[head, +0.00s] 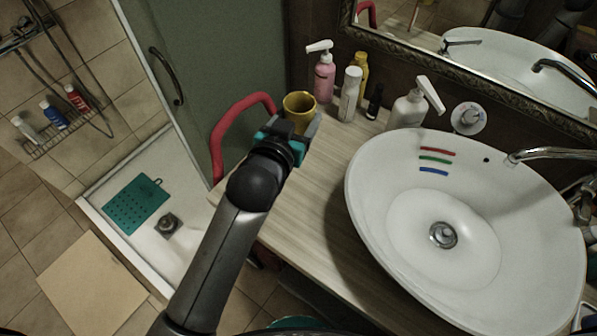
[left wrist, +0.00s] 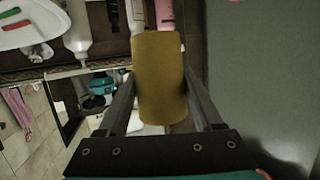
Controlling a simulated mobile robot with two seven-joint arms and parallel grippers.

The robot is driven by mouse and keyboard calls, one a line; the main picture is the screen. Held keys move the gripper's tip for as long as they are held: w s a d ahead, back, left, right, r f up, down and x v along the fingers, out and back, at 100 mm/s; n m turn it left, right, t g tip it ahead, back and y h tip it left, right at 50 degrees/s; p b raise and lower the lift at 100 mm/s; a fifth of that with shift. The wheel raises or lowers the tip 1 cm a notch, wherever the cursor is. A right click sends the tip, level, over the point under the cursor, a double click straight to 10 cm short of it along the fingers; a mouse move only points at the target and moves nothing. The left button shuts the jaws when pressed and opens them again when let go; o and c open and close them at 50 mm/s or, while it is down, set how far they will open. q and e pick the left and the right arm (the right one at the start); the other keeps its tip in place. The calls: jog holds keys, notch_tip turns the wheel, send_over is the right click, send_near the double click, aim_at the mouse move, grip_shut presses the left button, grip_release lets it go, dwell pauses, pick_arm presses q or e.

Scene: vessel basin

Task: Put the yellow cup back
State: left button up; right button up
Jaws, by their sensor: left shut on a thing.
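The yellow cup (head: 299,101) is at the far left end of the wooden counter (head: 300,195) in the head view, its open rim facing up. My left gripper (head: 297,122) is shut on the cup. In the left wrist view the cup (left wrist: 160,75) sits between the two fingers of the gripper (left wrist: 160,100). I cannot tell whether the cup's base touches the counter. My right gripper is not in view.
A pink pump bottle (head: 324,72), a white bottle (head: 349,94) and a small dark bottle (head: 374,102) stand right of the cup. A white dispenser (head: 407,110) stands by the basin (head: 365,220). A red rail (head: 222,130) curves left of the cup. The front counter is clear.

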pick_arm(q)
notch_tip(320, 180, down, 15)
jog(key=b, duration=0.3)
jog(key=shift+r+b, duration=0.1)
jog(key=shift+b, duration=0.2)
jog(key=shift+f+b, duration=0.65)
jog(key=shift+f, duration=1.25)
jog(key=shift+f, duration=0.2)
jog(key=o, duration=1.3)
jog(key=shift+o, duration=0.2)
jog(key=shift+r, duration=0.15)
jog(key=shift+s+a+r, duration=0.1)
jog(key=shift+s, duration=0.05)
jog(key=p+v, duration=0.2)
jog(key=v, duration=0.9)
jog(key=shift+s+a+r, duration=0.1)
jog(key=shift+s, duration=0.2)
